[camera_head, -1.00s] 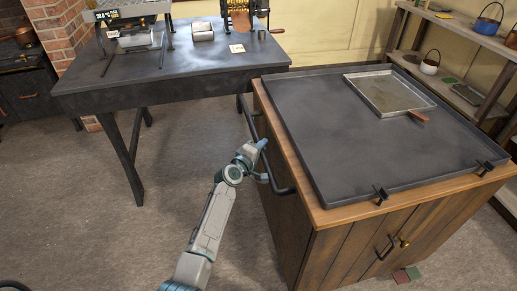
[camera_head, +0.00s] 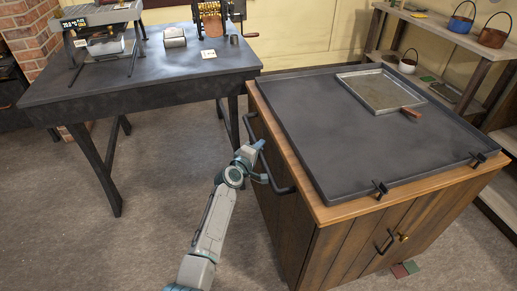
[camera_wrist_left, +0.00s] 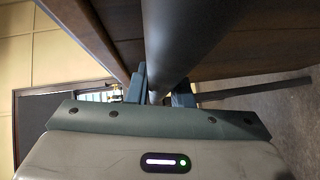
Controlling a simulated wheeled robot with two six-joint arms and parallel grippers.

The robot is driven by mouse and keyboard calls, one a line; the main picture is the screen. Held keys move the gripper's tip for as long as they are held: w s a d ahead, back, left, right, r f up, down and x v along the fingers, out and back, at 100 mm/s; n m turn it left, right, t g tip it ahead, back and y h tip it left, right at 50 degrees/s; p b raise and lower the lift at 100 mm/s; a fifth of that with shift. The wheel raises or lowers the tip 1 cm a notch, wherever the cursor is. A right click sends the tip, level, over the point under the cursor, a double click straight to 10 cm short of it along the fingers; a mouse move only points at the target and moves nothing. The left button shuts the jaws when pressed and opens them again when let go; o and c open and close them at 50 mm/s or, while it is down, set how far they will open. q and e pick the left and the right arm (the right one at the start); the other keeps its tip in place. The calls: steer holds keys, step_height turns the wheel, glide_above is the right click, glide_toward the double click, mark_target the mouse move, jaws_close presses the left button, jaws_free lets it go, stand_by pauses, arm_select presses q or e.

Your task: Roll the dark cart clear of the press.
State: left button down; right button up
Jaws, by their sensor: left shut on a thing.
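The dark cart is a brown wooden cabinet (camera_head: 300,236) with a dark tray top (camera_head: 390,140), at the right of the head view. A black bar handle (camera_head: 279,188) runs along its left side. My left gripper (camera_head: 258,150) is at this handle. In the wrist view its fingers (camera_wrist_left: 158,92) are shut around the dark bar (camera_wrist_left: 185,40), beside the wooden side. A brass roller machine (camera_head: 212,12) and a grey machine with a lit label (camera_head: 100,22) stand on the dark table (camera_head: 150,85); I cannot tell which is the press. My right gripper is not in view.
The table's right end is close to the cart's back left corner. A metal pan (camera_head: 375,92) lies on the cart's top. Shelves (camera_head: 440,30) with pots stand behind the cart at right. Grey floor (camera_head: 60,220) is open at the front left.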

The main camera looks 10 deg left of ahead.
arm_select(q)
steer(key=c, duration=1.3)
jaws_free()
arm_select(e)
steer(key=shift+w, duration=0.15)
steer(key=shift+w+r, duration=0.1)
arm_select(q)
steer(key=shift+s+a, duration=0.1)
steer(key=shift+s, duration=0.2)
steer(key=p+v, duration=0.1)
steer(key=v, duration=0.9)
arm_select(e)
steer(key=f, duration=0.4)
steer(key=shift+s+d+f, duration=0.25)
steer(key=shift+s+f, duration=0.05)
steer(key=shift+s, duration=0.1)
arm_select(q)
steer(key=shift+r, duration=0.1)
